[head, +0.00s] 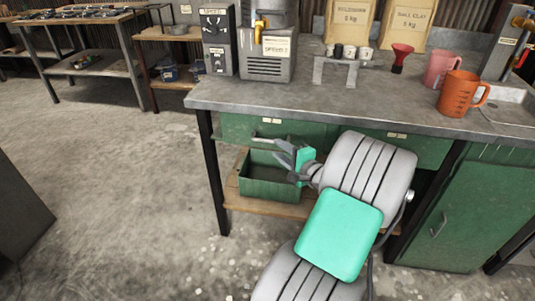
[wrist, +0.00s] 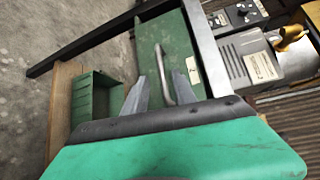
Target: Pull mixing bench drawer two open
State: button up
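The mixing bench has a left green drawer (head: 238,128) and a right green drawer (head: 430,150) under its grey top. Both fronts look closed; their labels are too small to read in the head view. My arm hides part of the right drawer.
An open green bin (head: 262,190) sits on the wooden lower shelf (head: 238,200) beneath the left drawer. A dark bench leg (head: 213,175) stands at the left. A green cabinet (head: 475,210) is at the right. An orange jug (head: 458,95) stands on top.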

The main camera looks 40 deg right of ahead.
aim_at(269, 141)
jog(key=w, duration=0.5)
jog(key=w+b, duration=0.1)
jog(key=w, duration=0.1)
jog(key=shift+w+d+f, duration=0.3)
jog(key=shift+d+f, duration=0.1)
grip_shut()
dwell(0.9)
